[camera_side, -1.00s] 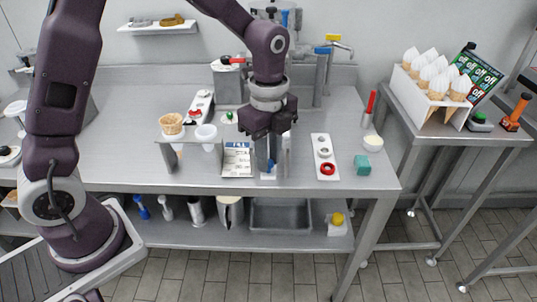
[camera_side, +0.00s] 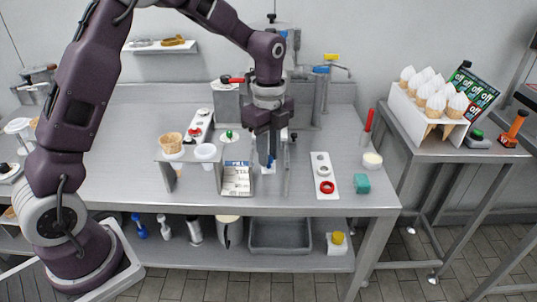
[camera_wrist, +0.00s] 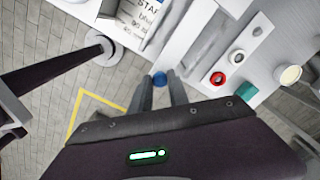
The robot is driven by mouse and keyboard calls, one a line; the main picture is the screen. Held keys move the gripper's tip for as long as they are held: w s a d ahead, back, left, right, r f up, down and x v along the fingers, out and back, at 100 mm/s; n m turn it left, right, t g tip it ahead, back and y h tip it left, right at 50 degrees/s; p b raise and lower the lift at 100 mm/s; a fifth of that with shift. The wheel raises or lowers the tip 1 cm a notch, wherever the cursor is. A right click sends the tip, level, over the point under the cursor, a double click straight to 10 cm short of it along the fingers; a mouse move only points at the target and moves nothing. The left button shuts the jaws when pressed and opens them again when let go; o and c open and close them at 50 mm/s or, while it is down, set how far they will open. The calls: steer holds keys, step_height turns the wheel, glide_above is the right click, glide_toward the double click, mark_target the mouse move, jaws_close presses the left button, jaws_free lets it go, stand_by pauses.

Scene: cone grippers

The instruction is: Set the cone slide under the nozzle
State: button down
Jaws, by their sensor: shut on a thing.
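The cone slide (camera_side: 267,171) shows as a small pale piece with a blue knob (camera_wrist: 159,77), low between upright metal plates near the table's front. My gripper (camera_side: 269,160) points down, and its two fingers are shut on the blue knob, as the wrist view (camera_wrist: 163,82) shows. A grey metal plate (camera_side: 288,172) stands just right of the fingers. The nozzle cannot be made out; my arm covers much of the machine behind. Whether the slide holds a cone cannot be told. A wafer cone (camera_side: 171,143) sits in a metal stand (camera_side: 192,159) at the left.
A printed carton (camera_side: 238,178) stands left of the fingers. At the right are a white strip (camera_side: 321,165) with a red ring (camera_side: 327,187), a teal block (camera_side: 362,183) and a small white-topped cup (camera_side: 372,160). A side table holds a box of filled cones (camera_side: 428,120).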

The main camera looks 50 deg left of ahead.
steer(key=c, duration=1.3)
jaws_free()
steer(key=shift+o, duration=0.2)
step_height(320, 180, up, 7)
steer(key=shift+r, duration=0.1)
